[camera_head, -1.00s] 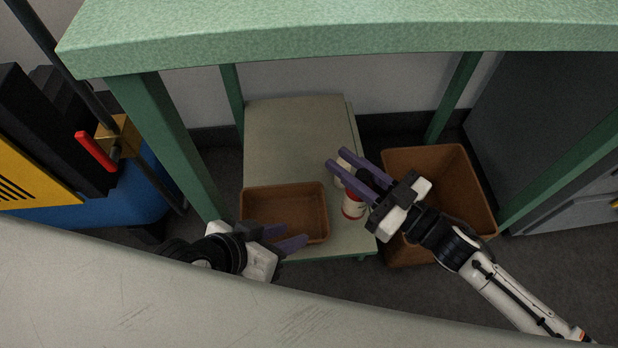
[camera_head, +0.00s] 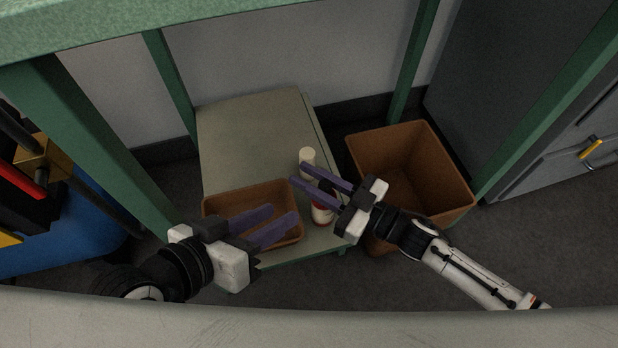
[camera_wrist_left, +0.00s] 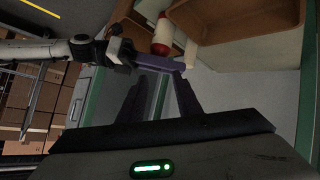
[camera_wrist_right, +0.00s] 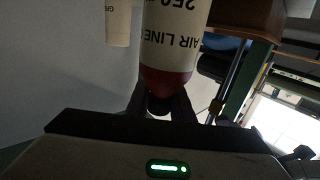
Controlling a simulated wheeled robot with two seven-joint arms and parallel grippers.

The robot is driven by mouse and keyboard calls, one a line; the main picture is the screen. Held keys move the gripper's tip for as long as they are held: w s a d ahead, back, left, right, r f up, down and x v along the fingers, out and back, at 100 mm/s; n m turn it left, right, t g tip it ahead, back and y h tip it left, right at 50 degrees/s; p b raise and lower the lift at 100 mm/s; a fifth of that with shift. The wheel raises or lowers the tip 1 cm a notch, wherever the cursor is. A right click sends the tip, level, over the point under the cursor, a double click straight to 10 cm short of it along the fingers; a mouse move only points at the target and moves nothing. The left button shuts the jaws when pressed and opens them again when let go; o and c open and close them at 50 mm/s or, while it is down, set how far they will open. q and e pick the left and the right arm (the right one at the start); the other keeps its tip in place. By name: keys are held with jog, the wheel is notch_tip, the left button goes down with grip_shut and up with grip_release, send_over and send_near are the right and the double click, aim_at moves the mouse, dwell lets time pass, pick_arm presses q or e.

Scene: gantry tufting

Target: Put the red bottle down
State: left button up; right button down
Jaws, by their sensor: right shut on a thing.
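The red bottle (camera_head: 321,211), with a white label and dark top, is upright over the right front of the low grey-green table (camera_head: 245,125). I cannot tell whether its base touches the table. My right gripper (camera_head: 298,173) is shut on its top. In the right wrist view, the bottle (camera_wrist_right: 170,45) fills the space beyond the fingers. It also shows in the left wrist view (camera_wrist_left: 161,38). My left gripper (camera_head: 284,212) is open and empty above the brown tray (camera_head: 222,203), its fingers apart.
A cream bottle (camera_head: 307,157) stands just behind the red one. The tray is on the table's left front. A deep brown bin (camera_head: 385,160) stands right of the table. Green frame posts (camera_head: 170,85) rise around it. The table's back is clear.

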jog(key=c, duration=1.5)
grip_release()
jog(key=shift+f, duration=0.1)
jog(key=shift+c, duration=0.2)
jog(key=shift+r, duration=0.2)
jog(key=p+v, duration=0.3)
jog(key=v, duration=0.7)
jog(key=shift+s+d, duration=0.25)
jog(key=shift+d, duration=0.05)
pick_arm(q)
jog(key=shift+s+a+f+g+y, duration=0.1)
jog(key=shift+a+f+g+y, duration=0.3)
jog(key=shift+f, duration=0.3)
jog(key=shift+s+a+f+g+y, duration=0.1)
jog(key=shift+a+f+g+y, duration=0.15)
jog(key=shift+a+f, duration=0.35)
pick_arm(e)
jog(key=shift+s+d+f, duration=0.1)
jog(key=shift+s+d, duration=0.25)
jog(key=shift+d, duration=0.2)
pick_arm(q)
jog(key=shift+d+f, duration=0.1)
jog(key=shift+d, duration=0.05)
